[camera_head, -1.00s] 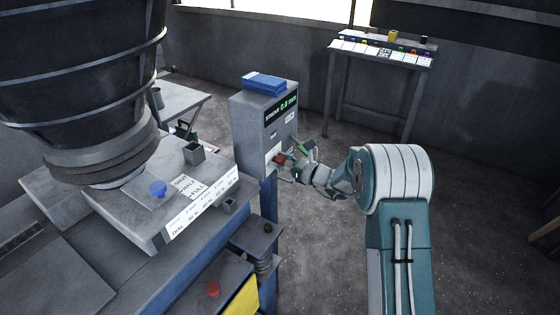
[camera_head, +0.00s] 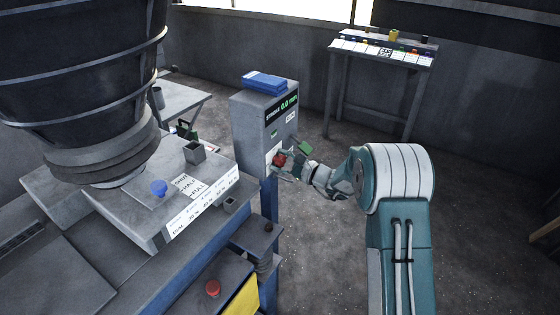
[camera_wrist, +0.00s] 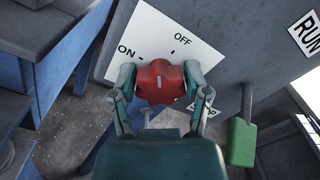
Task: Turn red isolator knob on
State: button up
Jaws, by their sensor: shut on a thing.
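The red isolator knob (camera_wrist: 161,82) is on a white plate (camera_wrist: 150,38) marked OFF and ON on the grey control box (camera_head: 250,130). The white mark on the knob points up in the wrist view, between the ON and OFF words but nearer the OFF side. My gripper (camera_wrist: 161,84) has a finger on each side of the knob and is shut on it. In the head view the knob (camera_head: 279,160) shows at the box's lower front, with my gripper (camera_head: 282,163) against it.
A RUN label (camera_wrist: 307,34) is further right. A blue item (camera_head: 264,83) lies on the box. A bench (camera_head: 380,60) stands at the back. A red button (camera_head: 212,288) is lower left.

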jog(key=n, duration=0.5)
jog(key=shift+f, duration=0.2)
jog(key=n, duration=0.5)
jog(key=shift+s+a+f+n, duration=0.15)
jog(key=shift+f+n, duration=0.1)
jog(key=shift+n, duration=0.15)
jog(key=o, duration=1.1)
jog(key=shift+f, duration=0.1)
jog(key=shift+r, duration=0.25)
jog(key=v, duration=1.2)
jog(key=shift+f, duration=0.1)
